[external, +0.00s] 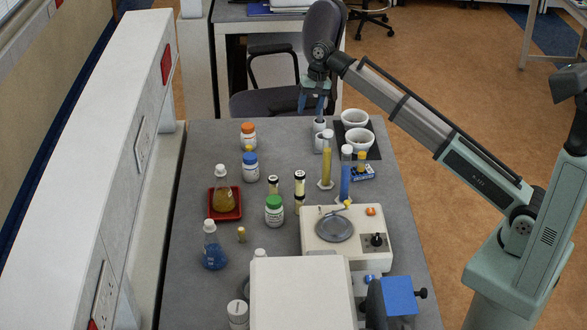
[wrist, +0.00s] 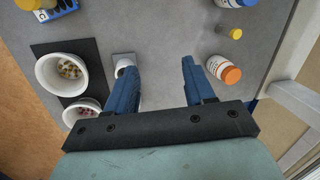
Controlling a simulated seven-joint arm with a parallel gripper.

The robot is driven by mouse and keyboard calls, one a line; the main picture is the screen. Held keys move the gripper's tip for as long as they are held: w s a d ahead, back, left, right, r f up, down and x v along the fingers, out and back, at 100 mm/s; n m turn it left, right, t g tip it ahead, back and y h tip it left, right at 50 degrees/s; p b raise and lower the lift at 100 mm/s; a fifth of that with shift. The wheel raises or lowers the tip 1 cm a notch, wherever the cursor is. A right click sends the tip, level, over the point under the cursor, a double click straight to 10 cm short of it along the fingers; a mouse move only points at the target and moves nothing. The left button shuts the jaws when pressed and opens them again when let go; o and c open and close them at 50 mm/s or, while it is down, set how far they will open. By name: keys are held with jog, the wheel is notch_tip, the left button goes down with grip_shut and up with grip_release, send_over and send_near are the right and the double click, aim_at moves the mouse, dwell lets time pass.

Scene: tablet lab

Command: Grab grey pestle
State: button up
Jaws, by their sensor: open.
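My gripper (external: 312,106) is open at the far end of the bench, pointing down, with its blue fingers apart. In the wrist view the space between the fingertips (wrist: 160,70) shows only bare bench top. A small pale grey-white upright piece (external: 319,125) stands just below the right finger in the external view. In the wrist view a small white cup-like piece (wrist: 122,66) on a grey square sits beside the left finger, partly covered by it. I cannot clearly make out the grey pestle; it may be this pale piece.
Two white bowls (external: 360,139) stand on a dark mat beside the gripper; tablets show inside them in the wrist view (wrist: 62,72). An orange-capped bottle (external: 248,135) and a blue-capped bottle (external: 251,167) stand to the left. Tall cylinders (external: 327,165) and a balance (external: 345,245) are nearer the camera.

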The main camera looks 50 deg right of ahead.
jog(key=w+d+m, duration=0.4)
jog(key=d+m, duration=0.5)
jog(key=d, duration=0.1)
jog(key=m+t+y, duration=0.2)
jog(key=m, duration=0.6)
send_over(316, 125)
jog(key=s+d, duration=0.1)
jog(key=d, duration=0.1)
notch_tip(316, 125, down, 8)
jog(key=shift+x, duration=2.5)
jog(key=shift+w+d, duration=0.15)
jog(key=shift+d, duration=0.05)
jog(key=shift+c, duration=0.3)
grip_shut()
